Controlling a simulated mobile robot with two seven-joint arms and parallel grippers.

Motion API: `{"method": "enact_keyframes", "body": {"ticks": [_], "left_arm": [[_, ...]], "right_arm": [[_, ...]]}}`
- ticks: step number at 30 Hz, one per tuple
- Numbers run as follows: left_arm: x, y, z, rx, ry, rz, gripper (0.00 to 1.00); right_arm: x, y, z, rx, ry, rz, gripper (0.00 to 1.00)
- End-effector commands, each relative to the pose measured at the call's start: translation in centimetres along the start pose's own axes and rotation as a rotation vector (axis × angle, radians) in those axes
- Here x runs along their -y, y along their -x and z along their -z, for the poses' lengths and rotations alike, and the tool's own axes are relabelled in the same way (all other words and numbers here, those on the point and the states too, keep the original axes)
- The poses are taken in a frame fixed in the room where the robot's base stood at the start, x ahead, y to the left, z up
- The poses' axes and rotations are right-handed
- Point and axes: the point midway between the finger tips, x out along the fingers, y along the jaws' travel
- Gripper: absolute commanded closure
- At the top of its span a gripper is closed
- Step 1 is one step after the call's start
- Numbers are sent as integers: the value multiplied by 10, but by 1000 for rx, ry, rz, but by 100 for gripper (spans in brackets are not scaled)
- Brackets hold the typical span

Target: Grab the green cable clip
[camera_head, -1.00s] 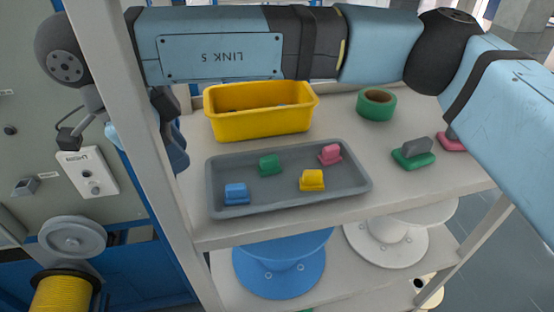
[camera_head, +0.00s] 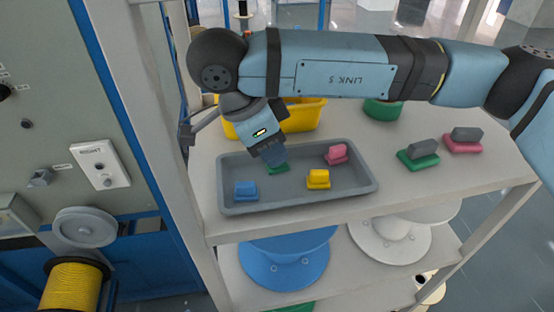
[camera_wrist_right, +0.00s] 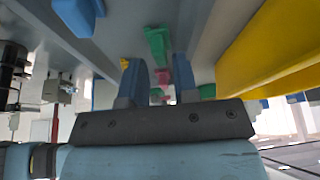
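The green cable clip (camera_head: 277,170) lies in the grey tray (camera_head: 225,191), partly hidden behind my right gripper (camera_head: 274,157) in the head view. In the right wrist view, two blue fingers stand apart with an empty gap (camera_wrist_right: 160,82). The green clip (camera_wrist_right: 157,45) shows just ahead of that gap, not held. My left gripper is not in view.
A blue clip (camera_head: 245,190), a yellow clip (camera_head: 318,179) and a pink clip (camera_head: 337,153) share the tray. A yellow bin (camera_head: 300,117) stands behind it. Green (camera_head: 418,154) and pink (camera_head: 463,141) holders with grey blocks sit on the shelf at right.

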Motion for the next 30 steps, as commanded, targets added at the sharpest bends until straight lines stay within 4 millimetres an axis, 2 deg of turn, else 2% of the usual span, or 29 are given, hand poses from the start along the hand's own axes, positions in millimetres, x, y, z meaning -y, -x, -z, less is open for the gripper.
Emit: {"method": "enact_keyframes", "body": {"ticks": [4, 11, 12, 15, 16, 30], "left_arm": [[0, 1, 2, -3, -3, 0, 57], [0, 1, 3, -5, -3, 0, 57], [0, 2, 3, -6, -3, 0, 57], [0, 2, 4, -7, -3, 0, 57], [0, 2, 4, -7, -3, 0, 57], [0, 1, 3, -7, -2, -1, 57]], "right_arm": [[0, -16, 0, 1, 1, 0, 72], [0, -18, 0, 0, 1, 1, 72], [0, -18, 0, 0, 1, 1, 75], [0, -18, 0, 0, 1, 1, 98], [0, -18, 0, 0, 1, 1, 100], [0, -12, 2, -1, -1, 3, 100]]}}
